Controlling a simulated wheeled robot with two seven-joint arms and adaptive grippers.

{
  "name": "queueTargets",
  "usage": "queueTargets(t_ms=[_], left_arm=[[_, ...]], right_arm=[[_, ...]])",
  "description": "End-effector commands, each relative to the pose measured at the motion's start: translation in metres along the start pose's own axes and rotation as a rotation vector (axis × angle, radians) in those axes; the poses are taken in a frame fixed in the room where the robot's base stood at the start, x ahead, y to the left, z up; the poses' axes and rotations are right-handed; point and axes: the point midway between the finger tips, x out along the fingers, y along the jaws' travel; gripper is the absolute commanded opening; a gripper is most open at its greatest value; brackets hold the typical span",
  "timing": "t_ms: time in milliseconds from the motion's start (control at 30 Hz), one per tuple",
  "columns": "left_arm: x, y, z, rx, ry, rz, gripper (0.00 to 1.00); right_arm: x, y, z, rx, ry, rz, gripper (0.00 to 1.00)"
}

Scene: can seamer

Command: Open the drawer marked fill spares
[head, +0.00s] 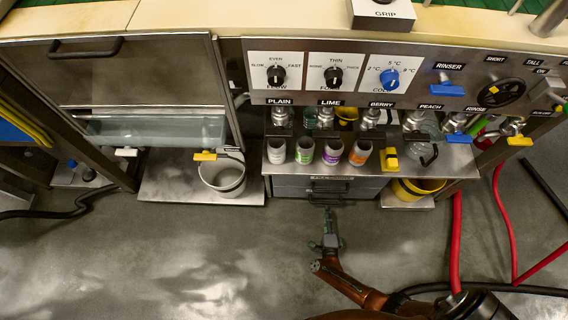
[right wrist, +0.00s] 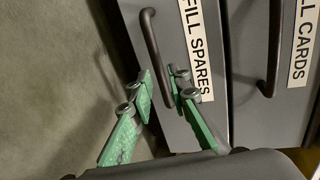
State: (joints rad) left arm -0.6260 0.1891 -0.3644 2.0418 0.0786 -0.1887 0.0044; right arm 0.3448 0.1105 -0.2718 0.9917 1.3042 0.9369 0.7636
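The drawer marked FILL SPARES (right wrist: 218,112) has a grey front, a white label and a dark bar handle (right wrist: 152,50) in the right wrist view. It looks shut. In the head view the drawer unit (head: 290,188) sits under the can shelf, its labels unreadable. My right gripper (right wrist: 159,88) is open, its green-padded fingers on either side of the handle's near end. I cannot tell whether they touch it. In the head view my right gripper (head: 327,218) is just in front of the drawer unit. My left gripper is not in view.
A second drawer, marked CARDS (right wrist: 275,90) at the label's visible end, has its own handle beside this one. A white bucket (head: 223,177) stands to the left and a yellow bucket (head: 415,190) to the right. Red hoses (head: 456,240) hang at the right. The floor in front is clear.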

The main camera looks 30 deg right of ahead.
Motion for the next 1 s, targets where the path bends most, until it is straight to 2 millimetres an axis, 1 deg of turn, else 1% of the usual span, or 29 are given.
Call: queueTargets(t_ms=[33,100,200,333,467,700,933,1000], left_arm=[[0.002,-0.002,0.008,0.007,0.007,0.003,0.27],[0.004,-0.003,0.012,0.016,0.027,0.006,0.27],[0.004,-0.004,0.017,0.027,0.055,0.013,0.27],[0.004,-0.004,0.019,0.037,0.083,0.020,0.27],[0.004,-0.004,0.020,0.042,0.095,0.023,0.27],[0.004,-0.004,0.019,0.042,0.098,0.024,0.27],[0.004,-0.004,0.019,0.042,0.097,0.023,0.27],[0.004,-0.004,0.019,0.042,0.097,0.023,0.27]], right_arm=[[0.010,0.003,0.000,-0.003,-0.001,0.000,0.17],[0.021,0.004,-0.001,-0.004,0.000,0.001,0.17],[0.034,0.004,-0.001,-0.005,-0.001,0.001,0.17],[0.046,0.003,0.000,-0.004,-0.002,0.002,0.17],[0.051,0.002,0.000,-0.003,-0.001,0.002,0.17],[0.051,0.001,0.000,-0.003,-0.001,0.001,0.16],[0.051,0.001,0.000,-0.004,-0.001,0.001,0.00],[0.051,0.001,0.000,-0.004,-0.001,0.001,0.00]])
